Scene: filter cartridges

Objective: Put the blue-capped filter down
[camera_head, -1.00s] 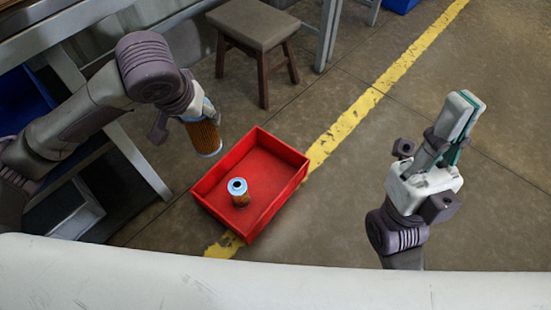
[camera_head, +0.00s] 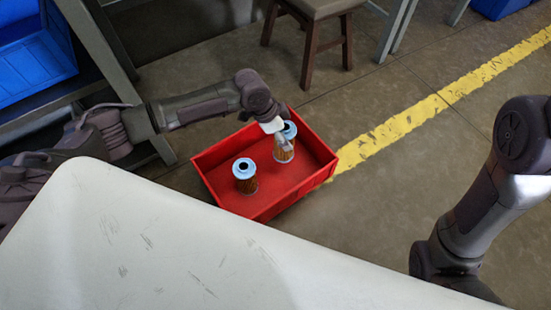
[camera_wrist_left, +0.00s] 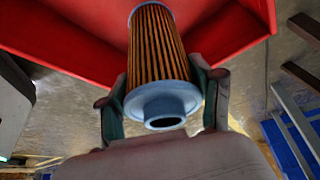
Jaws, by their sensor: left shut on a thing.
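The blue-capped filter (camera_head: 284,154), with an orange-brown pleated body, is upright inside the red crate (camera_head: 262,210), towards its back right. My left gripper (camera_head: 279,136) reaches in from the left and is shut on it near the cap. In the left wrist view the filter (camera_wrist_left: 160,50) sits between the two fingers (camera_wrist_left: 164,98), its cap towards the camera. I cannot tell whether its lower end touches the crate floor. A second filter with a similar blue cap (camera_head: 244,176) stands in the crate to the left. My right gripper is not in view.
The crate stands on the floor by a yellow line (camera_head: 400,125). A stool (camera_head: 318,12) stands behind it. A shelf with a blue bin (camera_head: 35,68) is at the left. The crate floor right of the held filter is bare.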

